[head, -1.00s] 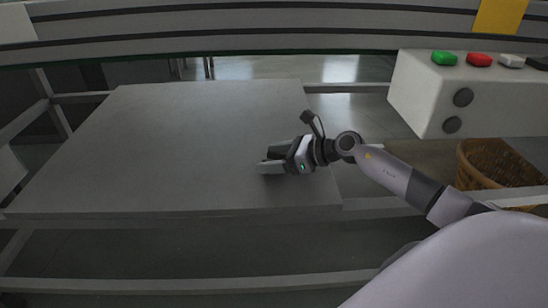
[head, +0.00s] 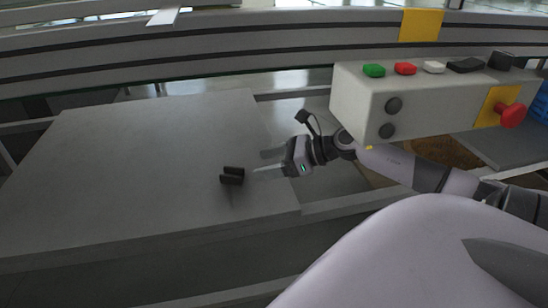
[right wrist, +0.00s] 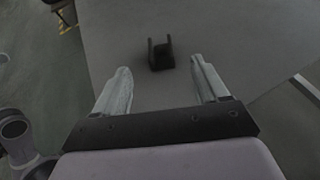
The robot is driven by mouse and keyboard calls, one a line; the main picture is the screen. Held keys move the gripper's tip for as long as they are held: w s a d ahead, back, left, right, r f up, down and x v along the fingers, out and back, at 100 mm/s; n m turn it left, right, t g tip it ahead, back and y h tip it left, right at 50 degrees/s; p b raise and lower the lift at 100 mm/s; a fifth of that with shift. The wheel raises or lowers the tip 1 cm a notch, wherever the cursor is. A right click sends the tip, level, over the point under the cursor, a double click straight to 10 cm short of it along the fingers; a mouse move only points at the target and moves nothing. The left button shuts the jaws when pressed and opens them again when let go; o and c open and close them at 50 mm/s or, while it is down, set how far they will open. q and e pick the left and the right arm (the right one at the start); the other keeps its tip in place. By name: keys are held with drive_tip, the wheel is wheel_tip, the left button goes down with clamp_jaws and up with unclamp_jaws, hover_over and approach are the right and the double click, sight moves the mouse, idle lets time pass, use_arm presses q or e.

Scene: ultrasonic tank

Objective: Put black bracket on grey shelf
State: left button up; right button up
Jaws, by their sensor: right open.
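The black bracket (head: 232,176) is a small dark U-shaped piece that appears to stand upright on the grey shelf (head: 120,170), towards its right side. My right gripper (head: 264,163) is just to the right of the bracket in the head view, with its fingers spread and pointing at it. In the right wrist view the bracket (right wrist: 161,56) shows just beyond the open fingertips (right wrist: 160,72), apart from them, with bare grey shelf (right wrist: 225,35) around it. Nothing is between the fingers. My left gripper is not in view.
A pale control box (head: 365,105) with coloured buttons and a red knob (head: 512,114) stands behind and right of my right arm. A long grey rail (head: 200,50) runs across the back. A wicker basket (head: 455,152) is below the box. Most of the shelf is bare.

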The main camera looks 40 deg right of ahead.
drive_tip(key=shift+v, duration=0.8)
